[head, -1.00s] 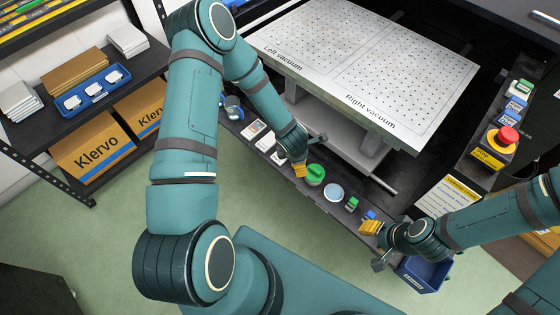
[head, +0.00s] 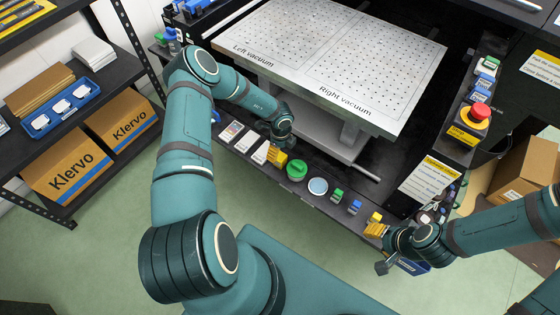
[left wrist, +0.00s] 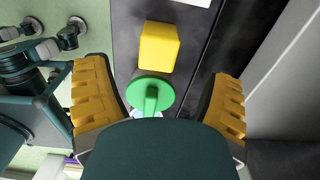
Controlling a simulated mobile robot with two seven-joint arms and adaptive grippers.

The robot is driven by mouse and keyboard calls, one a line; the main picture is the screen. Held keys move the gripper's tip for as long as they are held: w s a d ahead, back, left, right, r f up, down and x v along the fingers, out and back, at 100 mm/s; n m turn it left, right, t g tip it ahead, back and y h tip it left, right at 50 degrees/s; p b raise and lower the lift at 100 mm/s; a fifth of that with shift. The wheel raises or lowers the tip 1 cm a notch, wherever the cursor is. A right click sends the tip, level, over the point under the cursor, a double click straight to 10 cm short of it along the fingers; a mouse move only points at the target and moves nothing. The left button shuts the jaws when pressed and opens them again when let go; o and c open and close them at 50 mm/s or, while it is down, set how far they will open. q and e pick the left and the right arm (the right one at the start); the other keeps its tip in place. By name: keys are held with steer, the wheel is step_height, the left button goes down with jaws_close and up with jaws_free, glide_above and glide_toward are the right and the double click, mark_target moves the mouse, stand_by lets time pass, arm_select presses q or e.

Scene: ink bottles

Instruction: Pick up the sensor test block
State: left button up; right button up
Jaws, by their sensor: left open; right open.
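A plain yellow block, which I take for the sensor test block (left wrist: 159,46), stands on the dark ledge in the left wrist view. It is beside a green round object with a raised grip (left wrist: 150,94). My left gripper (left wrist: 163,70) is open, its ridged orange fingers spread wide on either side with nothing held. The block lies ahead, between the finger lines and apart from both. In the head view my left gripper (head: 278,155) is over the ledge by the green object; block and finger are hard to separate there. My right gripper (head: 375,224) is open at the ledge's right end.
White cards (head: 248,143) lie left of the green object; a pale disc (head: 318,186), a small green item (head: 337,195) and a blue item (head: 355,207) lie right. The perforated vacuum table (head: 340,60) rises behind. A red stop button (head: 478,112) is at right.

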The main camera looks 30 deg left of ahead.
mark_target(280, 160)
arm_select(q)
step_height(280, 160, down, 3)
steer(key=shift+r, duration=0.15)
steer(key=shift+s+f+b, duration=0.1)
steer(key=shift+f+b, duration=1)
steer(key=shift+f, duration=1.5)
steer(key=c, duration=1.3)
